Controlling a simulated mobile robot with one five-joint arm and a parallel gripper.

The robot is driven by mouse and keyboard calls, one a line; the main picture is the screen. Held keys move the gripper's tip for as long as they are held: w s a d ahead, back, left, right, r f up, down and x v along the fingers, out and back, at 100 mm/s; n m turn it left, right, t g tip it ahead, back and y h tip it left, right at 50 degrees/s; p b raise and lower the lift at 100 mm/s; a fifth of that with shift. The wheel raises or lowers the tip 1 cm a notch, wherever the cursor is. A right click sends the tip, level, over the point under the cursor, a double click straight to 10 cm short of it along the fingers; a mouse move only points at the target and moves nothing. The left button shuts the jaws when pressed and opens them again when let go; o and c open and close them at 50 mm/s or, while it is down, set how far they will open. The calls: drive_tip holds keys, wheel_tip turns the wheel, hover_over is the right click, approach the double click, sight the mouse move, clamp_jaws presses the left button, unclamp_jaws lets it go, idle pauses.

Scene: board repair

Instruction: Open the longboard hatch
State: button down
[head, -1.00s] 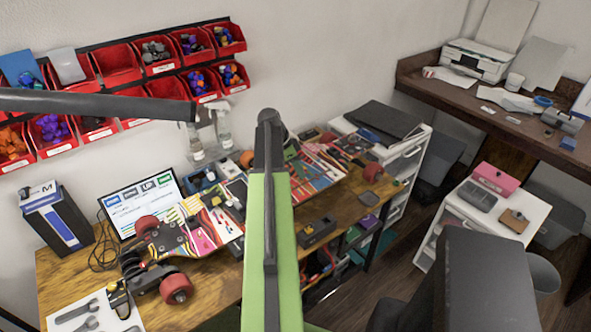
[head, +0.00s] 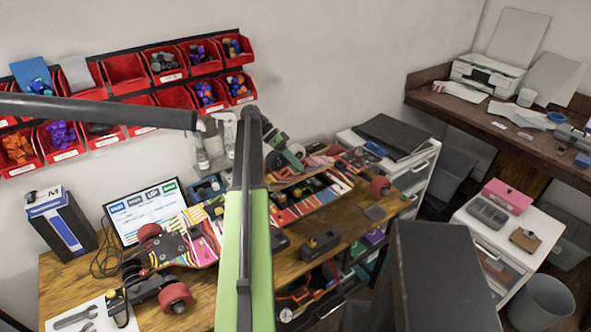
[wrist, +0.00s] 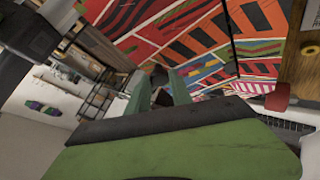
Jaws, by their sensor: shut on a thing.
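The longboard (head: 200,246) lies on the wooden bench, its bright striped deck running from lower left to upper right, with red wheels at both ends. My arm hides its middle. My gripper (wrist: 165,85) is shut on the longboard hatch (wrist: 190,45), a striped panel that fills the top of the wrist view. A dark line runs beside this panel. Dark parts show on the deck right of my arm; how far the hatch is raised is unclear.
An upright laptop (head: 146,208) and a dark box (head: 62,225) stand at the bench's left. Red bins (head: 165,65) hang on the wall behind. A small black box (head: 320,246) sits at the bench's front. A white drawer unit (head: 410,165) stands at its right end.

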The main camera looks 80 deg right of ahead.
sight(296, 176)
drive_tip(key=shift+w+d, duration=0.1)
idle(0.3)
drive_tip(key=c, duration=1.1)
unclamp_jaws()
drive_tip(key=shift+c, duration=0.2)
drive_tip(key=shift+r, duration=0.15)
drive_tip(key=s+a+r+p, duration=0.4)
drive_tip(key=s+r+p, duration=0.6)
drive_tip(key=s+p, duration=0.1)
drive_tip(key=shift+a+r, duration=0.3)
drive_tip(key=shift+r, duration=0.1)
